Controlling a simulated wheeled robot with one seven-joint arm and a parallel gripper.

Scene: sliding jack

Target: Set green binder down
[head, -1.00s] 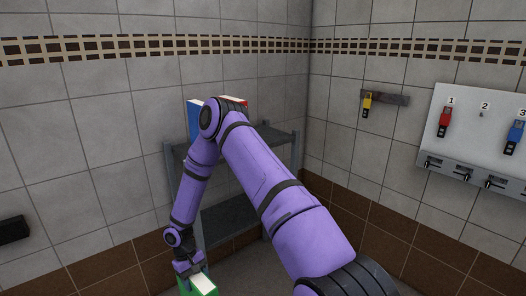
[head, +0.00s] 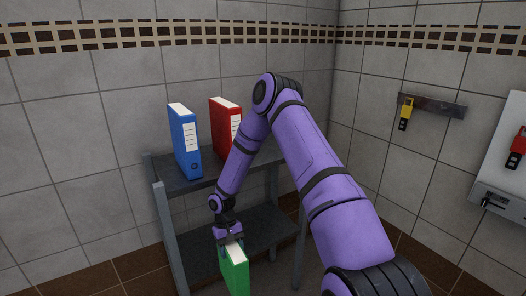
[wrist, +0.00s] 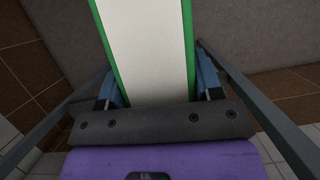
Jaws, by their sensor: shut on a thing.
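The green binder (head: 236,272) hangs upright below my gripper (head: 232,243) in the head view, in front of the shelf unit; its lower end is cut off by the picture edge. In the wrist view the binder's white page side (wrist: 147,50) with green edges lies between the two fingers (wrist: 160,92). My gripper is shut on the binder's top. The grey shelf unit (head: 215,184) has an upper board and a lower board (head: 262,238). The binder shows no support under it in view.
A blue binder (head: 184,142) and a red binder (head: 225,125) stand upright on the upper board. My arm hides the board's right part. A white panel (head: 507,165) is at the right edge.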

